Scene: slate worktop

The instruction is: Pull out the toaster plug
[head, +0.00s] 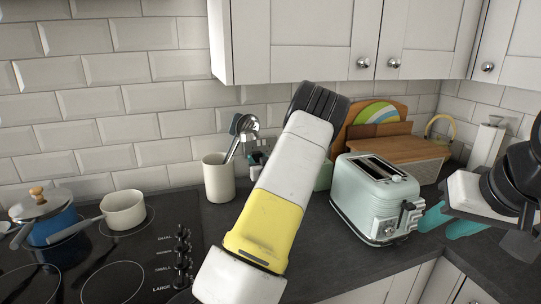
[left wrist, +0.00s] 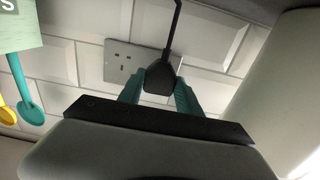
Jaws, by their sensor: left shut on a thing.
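The black plug (left wrist: 160,79) shows in the left wrist view, with its dark cord running up from it. My left gripper (left wrist: 159,86) is shut on the plug, one teal finger on each side. The wall socket plate (left wrist: 122,64) is behind it; its left outlet is empty and the plug covers the right part. I cannot tell whether the pins are still in the socket. The pale mint toaster (head: 372,203) stands upright on the worktop. My right gripper (head: 449,222) is open and empty beside the toaster's right side.
A utensil pot (head: 218,180) stands left of my left arm. A hob with a blue pot (head: 52,224) and a cream saucepan (head: 123,210) is at the left. Wooden boards (head: 390,149) stand behind the toaster. Wall cupboards (head: 293,40) hang above.

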